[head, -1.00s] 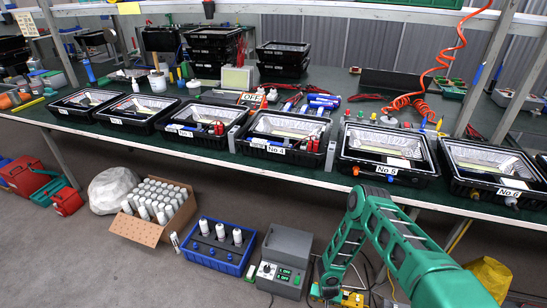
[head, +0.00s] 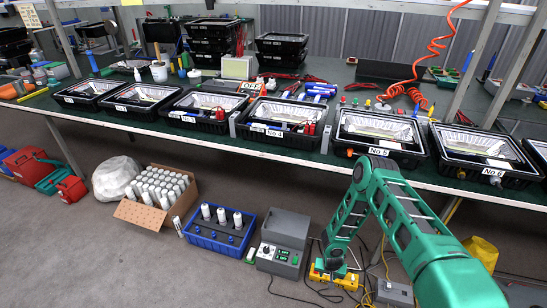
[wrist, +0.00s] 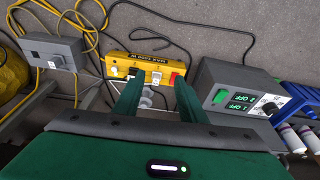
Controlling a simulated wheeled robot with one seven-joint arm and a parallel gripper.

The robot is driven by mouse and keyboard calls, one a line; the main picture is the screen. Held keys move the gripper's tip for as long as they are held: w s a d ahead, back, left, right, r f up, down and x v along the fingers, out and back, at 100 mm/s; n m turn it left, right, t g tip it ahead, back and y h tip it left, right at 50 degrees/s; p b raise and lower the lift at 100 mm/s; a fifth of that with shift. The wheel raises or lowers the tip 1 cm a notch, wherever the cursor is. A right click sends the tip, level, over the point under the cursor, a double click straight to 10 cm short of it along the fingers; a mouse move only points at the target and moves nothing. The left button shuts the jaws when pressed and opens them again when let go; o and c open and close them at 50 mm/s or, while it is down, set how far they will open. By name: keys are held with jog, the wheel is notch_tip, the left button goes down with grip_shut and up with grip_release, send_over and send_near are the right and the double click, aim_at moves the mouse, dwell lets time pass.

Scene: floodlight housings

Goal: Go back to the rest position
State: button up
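My green arm (head: 395,215) reaches down in front of the bench toward the floor. My gripper (wrist: 157,88) shows two green fingers in the wrist view, spread apart with nothing held between them. It also shows small in the head view (head: 334,268). The fingers are over the near edge of a yellow power strip (wrist: 150,60) with a red switch on its right. I cannot tell whether they touch it. The strip also shows beside the gripper in the head view (head: 350,281).
A grey control box with displays (head: 282,240) stands left of my gripper, then a blue crate of bottles (head: 200,240) and a cardboard box (head: 140,215). A small grey box (head: 395,293) and loose cables lie right. The bench (head: 90,112) carries several floodlight housings. Floor at left front is clear.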

jog(key=w+d+r, duration=0.2)
jog(key=d+r, duration=0.2)
jog(key=r, duration=0.7)
jog(key=w+d+r+g+h, duration=0.15)
jog(key=d+r, duration=0.25)
jog(key=r, duration=0.7)
jog(key=w+d+r+t, duration=0.1)
jog(key=w+d+r, duration=0.3)
jog(key=r, duration=0.7)
jog(key=s+d+r, duration=0.2)
jog(key=s+r, duration=0.1)
jog(key=r, duration=0.3)
jog(key=s+d+r, duration=0.2)
jog(key=d+r, duration=0.1)
jog(key=r, duration=0.4)
jog(key=s+d+r+m+g, duration=0.2)
jog(key=s+d+r, duration=0.1)
jog(key=s+r, duration=1.3)
jog(key=s+a+r+y, duration=0.1)
jog(key=s+r, duration=0.2)
jog(key=s, duration=0.3)
jog(key=s+a+r+y, duration=0.1)
jog(key=s+a+r, duration=0.1)
jog(key=s, duration=0.5)
jog(key=s+a+r+m+y, duration=0.1)
jog(key=s+r, duration=0.3)
jog(key=s, duration=0.3)
jog(key=shift+s+a, duration=0.15)
jog(key=shift+s, duration=0.05)
jog(key=shift+c, duration=0.9)
